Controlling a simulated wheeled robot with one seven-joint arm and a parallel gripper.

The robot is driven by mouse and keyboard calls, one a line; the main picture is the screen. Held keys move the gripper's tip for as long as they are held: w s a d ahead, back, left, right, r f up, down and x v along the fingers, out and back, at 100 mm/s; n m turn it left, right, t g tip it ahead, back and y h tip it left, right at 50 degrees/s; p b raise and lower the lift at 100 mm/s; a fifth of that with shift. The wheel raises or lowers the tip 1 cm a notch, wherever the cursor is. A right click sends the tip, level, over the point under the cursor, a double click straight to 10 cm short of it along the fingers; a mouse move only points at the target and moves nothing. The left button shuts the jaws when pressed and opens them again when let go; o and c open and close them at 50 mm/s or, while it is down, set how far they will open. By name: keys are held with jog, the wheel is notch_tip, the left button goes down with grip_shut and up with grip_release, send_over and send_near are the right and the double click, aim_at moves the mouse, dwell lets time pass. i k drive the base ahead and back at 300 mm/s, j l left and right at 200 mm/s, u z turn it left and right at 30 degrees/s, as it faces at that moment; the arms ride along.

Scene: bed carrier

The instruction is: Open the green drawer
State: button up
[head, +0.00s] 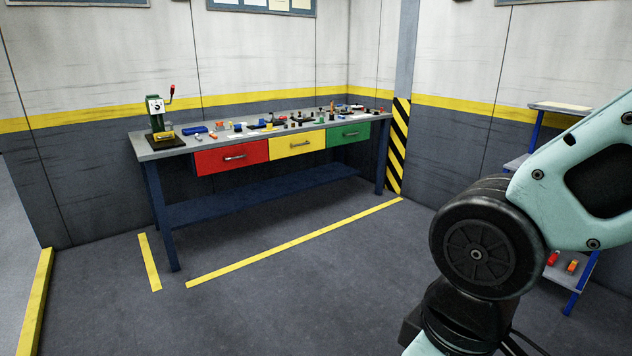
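The green drawer (348,134) is at the right end of a row of three drawer fronts under the workbench top. It looks shut, its front in line with the yellow drawer beside it. It has a small horizontal metal handle (349,134). The workbench (167,152) stands against the far wall, across open floor from me. My gripper is not in view; only part of my arm shows at the right, well in front of the bench.
The red drawer (215,164) and yellow drawer (284,152) look shut. A green press (156,112) and many small parts lie on the bench. A striped pillar (397,148) stands by its right end. A blue shelf unit (535,133) is at right. The floor (300,290) before the bench is clear.

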aim_at(341, 136)
jog(key=i+z, duration=0.3)
jog(key=i, duration=2.95)
jog(key=i+u, duration=0.15)
jog(key=i, duration=0.55)
jog(key=i+l, duration=0.15)
jog(key=i, duration=0.55)
jog(key=i+l+u, duration=0.1)
jog(key=i+u, duration=0.25)
jog(key=i+l+u, duration=0.3)
jog(key=i, duration=0.2)
jog(key=i+l+u, duration=0.35)
jog(key=i+j, duration=0.05)
